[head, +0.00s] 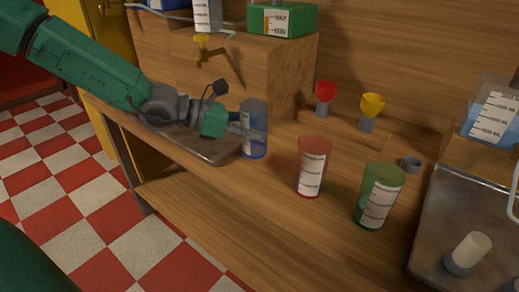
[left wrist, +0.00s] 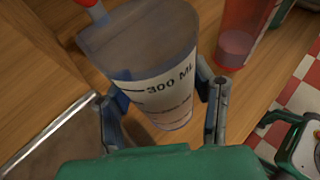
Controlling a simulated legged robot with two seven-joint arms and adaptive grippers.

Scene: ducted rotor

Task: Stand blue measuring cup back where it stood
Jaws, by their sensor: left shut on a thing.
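The blue measuring cup (head: 255,145) is clear with a blue tint and a white label; it is about upright beside the right end of the metal tray on the bench. My left gripper (head: 246,131) is shut on it from the left side. In the left wrist view the cup (left wrist: 150,55) sits between the two fingers of my gripper (left wrist: 165,108), its 300 ML label facing the camera. I cannot tell whether its base touches the bench. My right gripper does not show.
A red cup (head: 312,168) and a green cup (head: 379,198) stand right of the blue one. The metal tray (head: 213,148) lies at left. Red (head: 325,97) and yellow (head: 371,108) funnels stand behind. A larger tray (head: 437,220) is at right. Bare wood lies in front.

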